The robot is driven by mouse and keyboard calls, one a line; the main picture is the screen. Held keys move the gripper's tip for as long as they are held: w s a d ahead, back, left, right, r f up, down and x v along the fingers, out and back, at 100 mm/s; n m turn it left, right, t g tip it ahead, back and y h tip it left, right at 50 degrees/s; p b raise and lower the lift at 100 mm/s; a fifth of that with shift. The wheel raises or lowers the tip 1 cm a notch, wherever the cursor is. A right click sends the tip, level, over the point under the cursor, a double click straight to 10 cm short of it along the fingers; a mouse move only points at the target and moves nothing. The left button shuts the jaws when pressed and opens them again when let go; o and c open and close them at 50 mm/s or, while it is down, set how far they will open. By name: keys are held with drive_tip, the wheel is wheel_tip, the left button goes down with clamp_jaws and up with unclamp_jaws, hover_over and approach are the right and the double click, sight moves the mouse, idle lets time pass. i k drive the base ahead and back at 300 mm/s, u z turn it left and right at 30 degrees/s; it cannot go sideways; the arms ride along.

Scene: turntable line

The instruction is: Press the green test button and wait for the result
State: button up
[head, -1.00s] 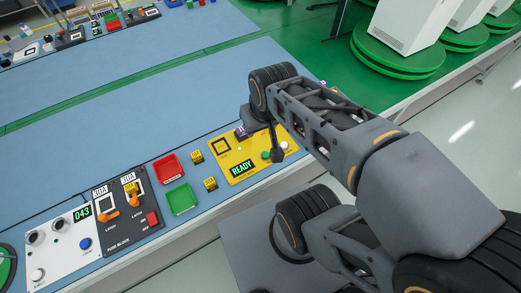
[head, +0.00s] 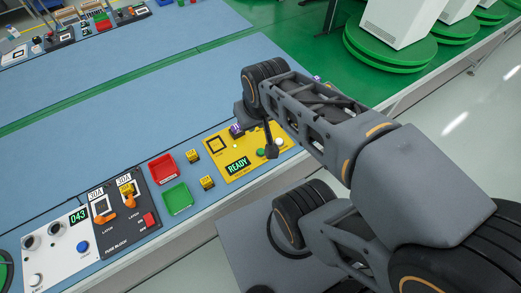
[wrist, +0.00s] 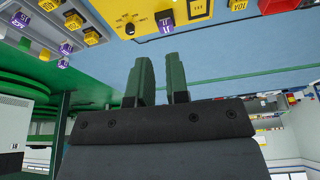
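The yellow tester panel (head: 217,168) lies at the near edge of the blue table. In the wrist view the gripper's two green fingers (wrist: 161,80) stand apart with an empty gap. The panel shows there beyond them (wrist: 150,12); the green button cannot be made out.
A purple fuse (head: 236,130) is at the panel's back edge. Left of the panel are two yellow fuses (head: 192,155) (head: 207,182), a red tray (head: 151,168), a green tray (head: 167,205) and a dark fuse block (head: 148,200).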

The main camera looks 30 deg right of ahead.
sight(260, 151)
drive_tip(key=k, duration=1)
drive_tip(key=u, duration=1.35)
drive_tip(key=i, duration=1.05)
drive_tip(key=z, duration=1.95)
